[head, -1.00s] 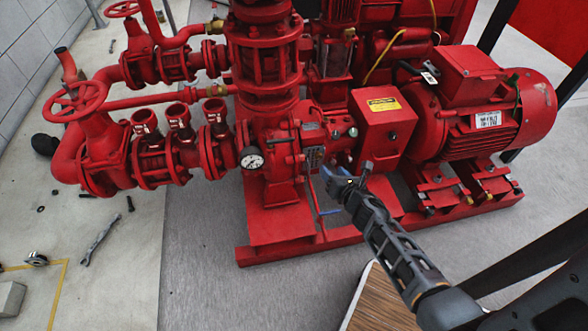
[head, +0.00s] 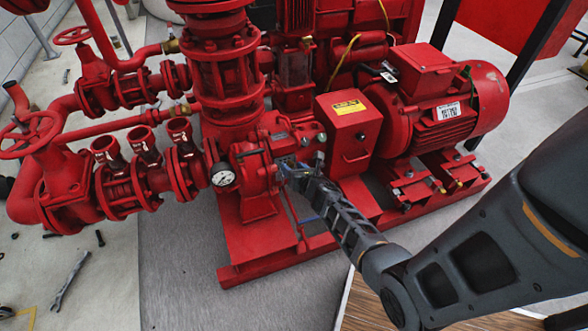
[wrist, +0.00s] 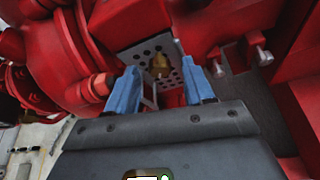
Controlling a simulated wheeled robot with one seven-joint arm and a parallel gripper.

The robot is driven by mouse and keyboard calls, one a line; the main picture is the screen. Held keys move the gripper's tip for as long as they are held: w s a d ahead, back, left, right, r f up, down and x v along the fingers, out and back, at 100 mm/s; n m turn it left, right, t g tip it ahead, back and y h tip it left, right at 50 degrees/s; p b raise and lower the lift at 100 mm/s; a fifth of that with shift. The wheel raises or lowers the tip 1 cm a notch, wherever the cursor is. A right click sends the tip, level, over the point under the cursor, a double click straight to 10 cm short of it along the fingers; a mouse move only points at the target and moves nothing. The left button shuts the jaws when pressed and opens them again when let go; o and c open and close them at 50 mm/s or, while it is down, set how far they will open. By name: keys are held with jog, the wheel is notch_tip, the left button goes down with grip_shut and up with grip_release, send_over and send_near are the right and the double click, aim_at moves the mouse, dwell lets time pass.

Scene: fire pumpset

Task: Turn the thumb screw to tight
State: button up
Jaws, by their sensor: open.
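A brass-coloured piece that looks like the thumb screw (wrist: 160,66) sits on a grey perforated plate (wrist: 143,50) in the wrist view. It shows between and beyond the blue fingers of my gripper (wrist: 158,72). The fingers are apart, with no clear contact on it. In the head view my gripper (head: 300,164) is at the front of the red pump (head: 262,185), right of the pressure gauge (head: 223,175). The thumb screw is not visible in the head view.
A red box with a yellow label (head: 348,130) and the red motor (head: 445,110) stand to the right of my gripper. Red valves and pipes (head: 125,185) crowd the left. A wrench (head: 70,280) lies on the floor. Two bolt-like parts (wrist: 262,54) show on the right in the wrist view.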

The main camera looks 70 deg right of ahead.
grip_shut()
dwell(0.4)
